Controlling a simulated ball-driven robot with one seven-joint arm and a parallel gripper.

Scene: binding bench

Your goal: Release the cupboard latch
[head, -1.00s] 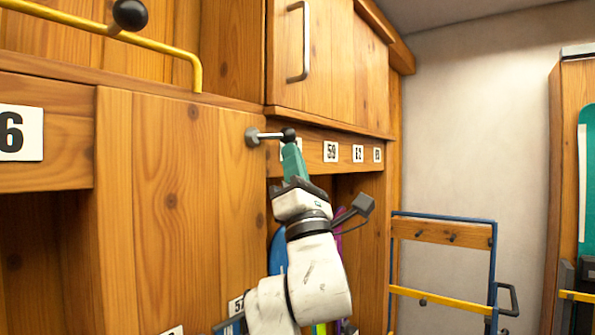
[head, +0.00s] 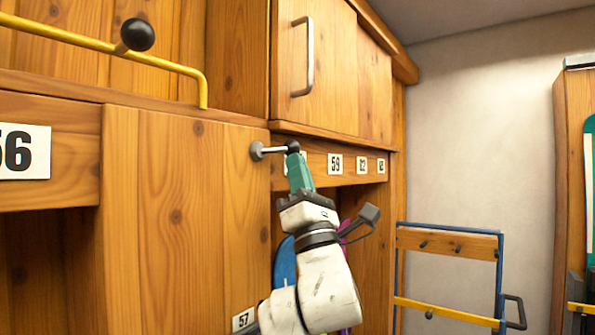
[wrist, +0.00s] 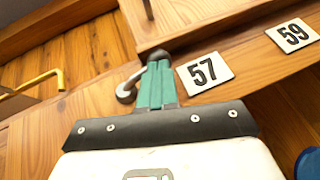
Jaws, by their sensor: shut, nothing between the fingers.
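The cupboard latch (head: 272,150) is a short metal lever with a round grey base on the tall wooden cupboard door (head: 170,210). It points right, about level, and ends in a black knob (head: 293,146). The door looks closed. My gripper (head: 296,162) has green fingers, shut and empty, with their tips right at the knob from below. I cannot tell whether they touch it. In the wrist view the grey latch base (wrist: 126,92) shows left of my shut fingers (wrist: 157,80), and the dark knob (wrist: 158,57) shows at their tips.
An upper cabinet with a metal handle (head: 306,58) overhangs to the right. Number plates, such as 59 (head: 335,164), line the rail beside the latch. A yellow bar (head: 100,46) crosses the upper left. A blue-framed rack (head: 450,275) stands at the right by the wall.

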